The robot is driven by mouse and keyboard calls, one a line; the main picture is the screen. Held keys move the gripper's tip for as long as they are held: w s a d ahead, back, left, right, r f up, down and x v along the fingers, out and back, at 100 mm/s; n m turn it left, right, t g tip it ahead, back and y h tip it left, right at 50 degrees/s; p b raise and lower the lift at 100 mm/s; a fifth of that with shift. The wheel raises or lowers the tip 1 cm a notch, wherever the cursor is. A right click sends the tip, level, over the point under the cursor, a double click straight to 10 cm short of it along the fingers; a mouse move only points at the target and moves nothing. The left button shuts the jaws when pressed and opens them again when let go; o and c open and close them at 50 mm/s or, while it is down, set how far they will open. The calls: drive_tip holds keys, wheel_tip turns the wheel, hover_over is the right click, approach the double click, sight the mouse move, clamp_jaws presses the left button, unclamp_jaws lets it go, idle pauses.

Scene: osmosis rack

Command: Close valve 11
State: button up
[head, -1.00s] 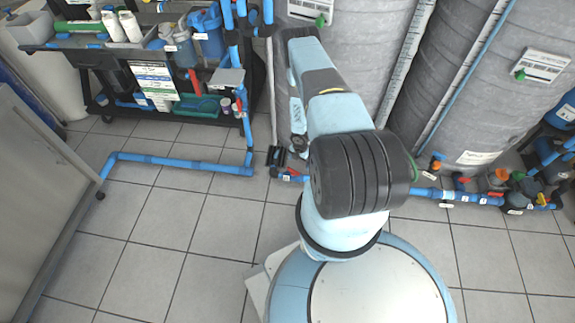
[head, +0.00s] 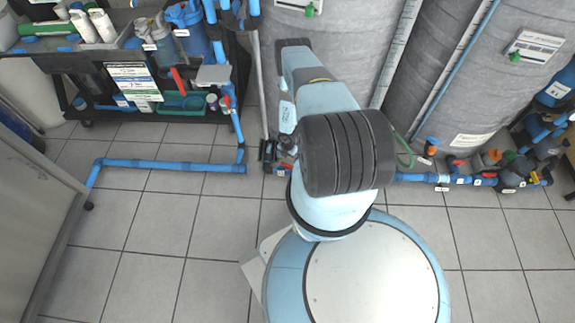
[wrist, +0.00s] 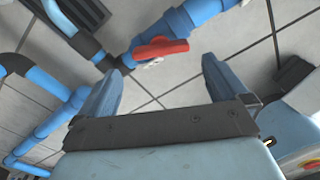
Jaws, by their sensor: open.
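A red valve handle (wrist: 160,48) sits on a blue pipe (wrist: 186,22) in the wrist view, just beyond the fingertips. I cannot read a number on it, so I cannot tell whether it is valve 11. My gripper (wrist: 162,70) is open and empty, with one finger on each side below the handle. The handle lies apart from both fingers, nearer the left one. In the head view my arm hides most of the gripper and much of the pipe run behind it.
Blue floor pipe (head: 170,164) runs left of my arm. A cart (head: 60,82) with bottles stands at the back left. Large grey tanks (head: 455,75) stand behind. More valves (head: 490,165) are at the right.

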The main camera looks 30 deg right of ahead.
sight(288, 165)
drive_tip(key=shift+f, duration=3.5)
drive_tip(key=c, duration=0.7)
